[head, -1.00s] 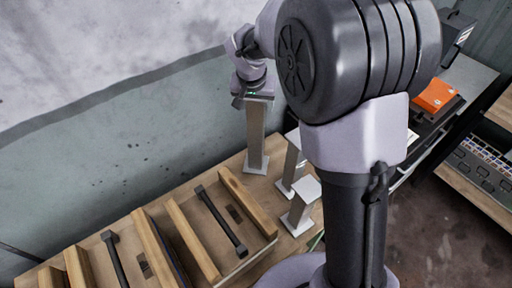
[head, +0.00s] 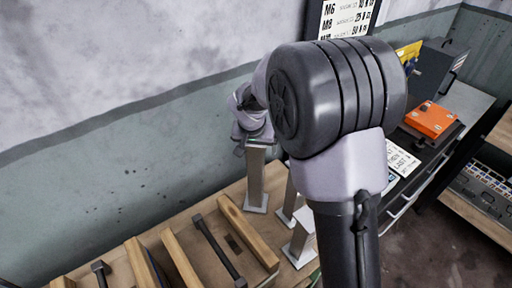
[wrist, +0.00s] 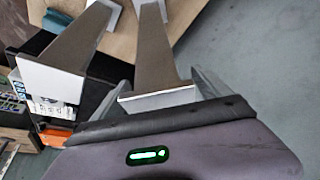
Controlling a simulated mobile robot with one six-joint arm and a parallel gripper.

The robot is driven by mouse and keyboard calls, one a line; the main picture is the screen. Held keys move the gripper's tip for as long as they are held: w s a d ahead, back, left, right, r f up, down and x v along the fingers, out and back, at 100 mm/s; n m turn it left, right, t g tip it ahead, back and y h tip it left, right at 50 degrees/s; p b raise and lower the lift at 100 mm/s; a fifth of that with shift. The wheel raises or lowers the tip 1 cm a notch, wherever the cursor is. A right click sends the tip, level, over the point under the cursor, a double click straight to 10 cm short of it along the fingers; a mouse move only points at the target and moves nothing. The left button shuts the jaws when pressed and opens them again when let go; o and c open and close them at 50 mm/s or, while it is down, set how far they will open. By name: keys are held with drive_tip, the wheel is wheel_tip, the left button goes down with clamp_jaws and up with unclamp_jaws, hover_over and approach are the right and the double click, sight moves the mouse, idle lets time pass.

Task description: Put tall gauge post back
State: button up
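The tall gauge post (head: 256,180), a grey column with a pale base plate, stands upright on the wooden bench in the head view. My gripper (head: 254,138) is at its top. In the wrist view the post (wrist: 150,55) runs away from the camera, its pale top plate (wrist: 158,97) near the palm. My gripper's fingers (wrist: 160,80) are on either side of the post and look apart from it, so the gripper seems open. Two shorter posts, a middle one (head: 290,200) and a small one (head: 302,240), stand to the right, partly hidden by my arm.
Wooden rails (head: 245,232) and dark bars (head: 218,250) lie at the bench's front left. The wall is close behind the post. An orange box (head: 430,119) and a printed card (head: 402,160) are on the dark surface at right. A second post (wrist: 80,45) is close left in the wrist view.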

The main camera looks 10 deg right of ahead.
drive_tip(key=shift+r, duration=0.4)
drive_tip(key=p+v, duration=0.3)
drive_tip(key=v, duration=0.8)
drive_tip(key=s+a+r+y, duration=0.1)
drive_tip(key=s+r+y, duration=0.1)
drive_tip(key=s, duration=1.1)
drive_tip(key=s+a+r+t+y, duration=0.1)
drive_tip(key=s+r, duration=0.4)
drive_tip(key=s, duration=0.9)
drive_tip(key=shift+s+t+y, duration=0.25)
drive_tip(key=shift+t+y, duration=0.05)
drive_tip(key=shift+y, duration=0.1)
drive_tip(key=shift+a, duration=0.1)
